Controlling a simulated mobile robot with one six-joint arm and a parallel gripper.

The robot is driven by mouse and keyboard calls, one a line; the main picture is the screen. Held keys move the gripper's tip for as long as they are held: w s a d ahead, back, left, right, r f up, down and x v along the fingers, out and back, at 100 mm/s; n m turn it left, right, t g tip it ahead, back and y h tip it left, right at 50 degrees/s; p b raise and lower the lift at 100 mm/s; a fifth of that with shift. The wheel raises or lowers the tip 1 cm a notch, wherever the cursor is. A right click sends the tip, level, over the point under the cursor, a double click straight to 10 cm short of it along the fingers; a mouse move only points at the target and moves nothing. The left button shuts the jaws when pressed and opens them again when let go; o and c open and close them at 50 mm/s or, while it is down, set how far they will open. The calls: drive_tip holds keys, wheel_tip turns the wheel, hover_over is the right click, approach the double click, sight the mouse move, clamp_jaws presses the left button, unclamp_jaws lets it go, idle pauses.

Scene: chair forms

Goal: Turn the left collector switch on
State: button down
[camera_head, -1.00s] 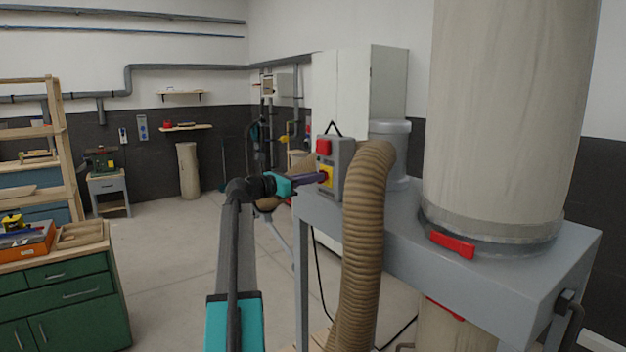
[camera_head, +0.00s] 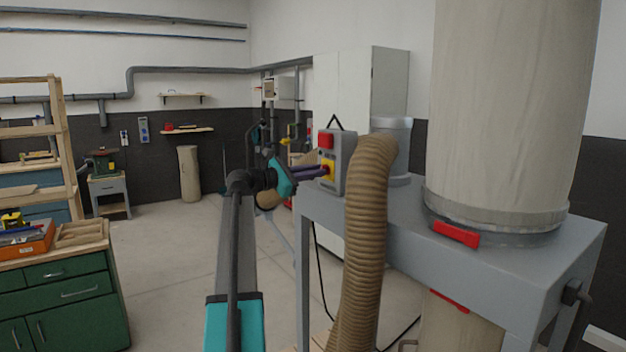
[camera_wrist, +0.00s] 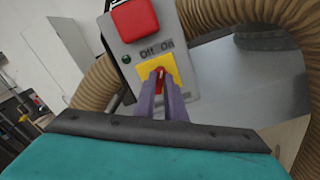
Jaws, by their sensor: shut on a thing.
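The collector switch box (camera_head: 339,165) is grey and stands at the left end of the grey collector frame. It has a red button (camera_head: 326,139) above and a yellow plate (camera_head: 328,170) below; the wrist view shows the box (camera_wrist: 143,50) with "Off On" lettering above the yellow plate (camera_wrist: 172,66). A red switch knob (camera_wrist: 160,76) is in the middle of the plate. My gripper (camera_head: 322,172) reaches it from the left, and its purple fingers (camera_wrist: 163,95) are shut on the knob. The fingertips partly hide the knob. A dark green lamp shows beside the lettering.
A ribbed brown hose (camera_head: 367,240) hangs just right of the switch box. The collector's grey frame (camera_head: 470,255) and large filter bag (camera_head: 500,100) fill the right side. A green cabinet (camera_head: 65,290) stands at the left, with open floor between.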

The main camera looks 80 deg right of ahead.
drive_tip(key=shift+s+m+b, duration=0.2)
drive_tip(key=shift+m+b, duration=4.7)
drive_tip(key=shift+m, duration=1.2)
drive_tip(key=c, duration=1.8)
unclamp_jaws()
drive_tip(key=shift+s+f, duration=0.1)
drive_tip(key=shift+s, duration=0.05)
drive_tip(key=shift+f, duration=0.1)
drive_tip(key=shift+w+a, duration=0.1)
drive_tip(key=shift+w, duration=0.1)
